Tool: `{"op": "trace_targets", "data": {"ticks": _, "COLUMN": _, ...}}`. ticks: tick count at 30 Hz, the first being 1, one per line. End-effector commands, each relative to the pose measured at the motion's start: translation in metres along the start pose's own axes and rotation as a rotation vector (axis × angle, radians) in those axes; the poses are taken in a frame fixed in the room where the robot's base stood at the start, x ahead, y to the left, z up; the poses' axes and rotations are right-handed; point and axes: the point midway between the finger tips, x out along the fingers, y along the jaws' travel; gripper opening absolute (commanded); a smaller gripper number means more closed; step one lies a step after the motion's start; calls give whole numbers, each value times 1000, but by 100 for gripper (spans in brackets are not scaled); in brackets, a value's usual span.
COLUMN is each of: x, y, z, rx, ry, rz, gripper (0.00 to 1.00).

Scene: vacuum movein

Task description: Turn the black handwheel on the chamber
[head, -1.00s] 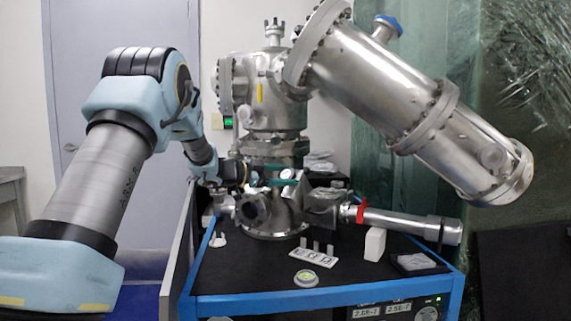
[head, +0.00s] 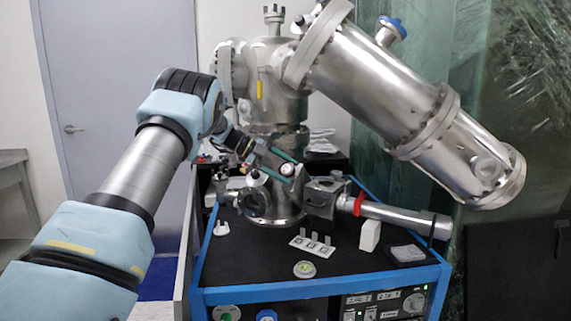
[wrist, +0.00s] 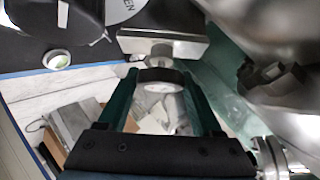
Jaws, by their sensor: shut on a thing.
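The steel vacuum chamber (head: 275,110) stands on the black-topped cart. The black handwheel (head: 287,169) is a small round knob with a dark rim and a pale face, low on the chamber's front. In the wrist view the handwheel (wrist: 160,76) lies between the two green fingers, on a short metal stem from a steel block (wrist: 165,44). My gripper (head: 281,166) reaches it from the left and is shut on its rim. The gripper also shows in the wrist view (wrist: 160,85). The exact finger contact is partly hidden.
A large tilted steel cylinder (head: 385,90) overhangs on the right. A horizontal tube (head: 405,219) with a red band lies below it. A white block (head: 369,235), a small plate with upright pins (head: 311,246) and a round green-white disc (head: 304,269) occupy the cart top.

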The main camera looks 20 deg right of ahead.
Motion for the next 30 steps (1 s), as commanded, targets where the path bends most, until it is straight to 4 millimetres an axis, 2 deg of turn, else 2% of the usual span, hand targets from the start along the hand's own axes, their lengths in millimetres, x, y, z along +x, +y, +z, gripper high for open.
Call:
{"op": "trace_targets", "data": {"ticks": 22, "x": 1, "y": -1, "z": -1, "rx": 62, "ry": 3, "rz": 61, "gripper": 11}}
{"op": "trace_targets", "data": {"ticks": 23, "x": 1, "y": -1, "z": -1, "rx": 62, "ry": 3, "rz": 61, "gripper": 69}}
{"op": "trace_targets", "data": {"ticks": 30, "x": 1, "y": 0, "z": -1, "rx": 61, "ry": 2, "rz": 61, "gripper": 96}}
